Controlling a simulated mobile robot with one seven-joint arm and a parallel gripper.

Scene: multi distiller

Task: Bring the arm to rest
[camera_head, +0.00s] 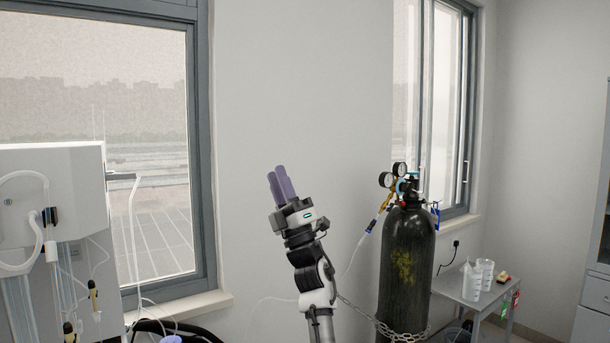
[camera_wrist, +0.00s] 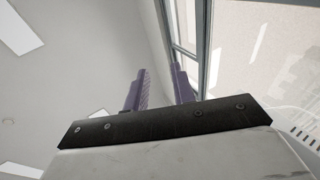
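My gripper (camera_head: 276,172) is raised in the middle of the head view, in front of the bare wall, with its two purple fingers pointing up. In the wrist view the fingers of my gripper (camera_wrist: 159,70) stand apart with a clear, empty gap between them. Nothing is held. Beyond the fingers the wrist view shows ceiling, wall and a window frame. My arm rises from the bottom edge of the head view, and its lower part is out of view.
A dark gas cylinder (camera_head: 405,265) with gauges and a chain stands right of my arm. A small grey table (camera_head: 452,287) with white beakers (camera_head: 472,279) is farther right. A white apparatus (camera_head: 60,200) with tubes is at left. Air around my gripper looks clear.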

